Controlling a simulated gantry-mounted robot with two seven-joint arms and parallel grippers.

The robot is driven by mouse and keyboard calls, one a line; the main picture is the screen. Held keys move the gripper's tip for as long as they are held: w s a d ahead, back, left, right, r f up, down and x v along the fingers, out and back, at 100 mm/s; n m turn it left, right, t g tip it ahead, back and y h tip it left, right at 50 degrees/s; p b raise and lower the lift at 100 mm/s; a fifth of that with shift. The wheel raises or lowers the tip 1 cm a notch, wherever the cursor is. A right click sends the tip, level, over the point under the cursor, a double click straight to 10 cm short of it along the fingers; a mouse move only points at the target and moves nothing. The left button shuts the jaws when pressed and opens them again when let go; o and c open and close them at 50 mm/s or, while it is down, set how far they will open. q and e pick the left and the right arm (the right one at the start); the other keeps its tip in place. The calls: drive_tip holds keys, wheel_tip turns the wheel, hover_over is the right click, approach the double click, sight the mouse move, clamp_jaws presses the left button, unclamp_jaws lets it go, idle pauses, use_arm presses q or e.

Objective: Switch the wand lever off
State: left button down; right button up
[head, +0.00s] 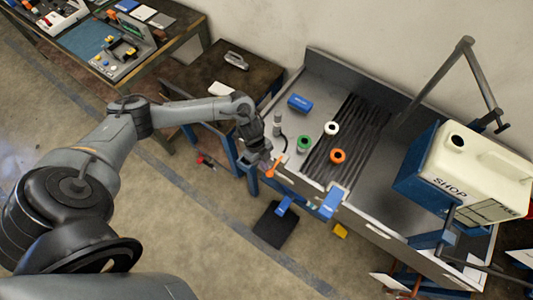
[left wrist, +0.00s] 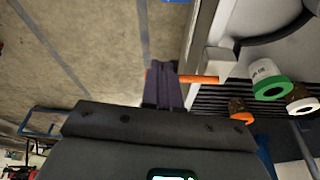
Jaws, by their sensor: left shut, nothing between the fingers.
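The orange lever (head: 274,166) is at the left front corner of the grey sink bench, taken to be the wand lever. In the left wrist view the orange lever (left wrist: 200,79) sticks out sideways from a pale block at the bench edge. My left gripper (head: 262,162) is right beside it. In the left wrist view the dark fingers of the left gripper (left wrist: 165,80) are shut and empty, and cover part of the lever. I cannot tell whether they touch it. My right gripper is not in view.
A dark side table (head: 205,75) is behind my left arm.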

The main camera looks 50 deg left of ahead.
use_arm(q)
drive_tip(key=shift+d, duration=0.35)
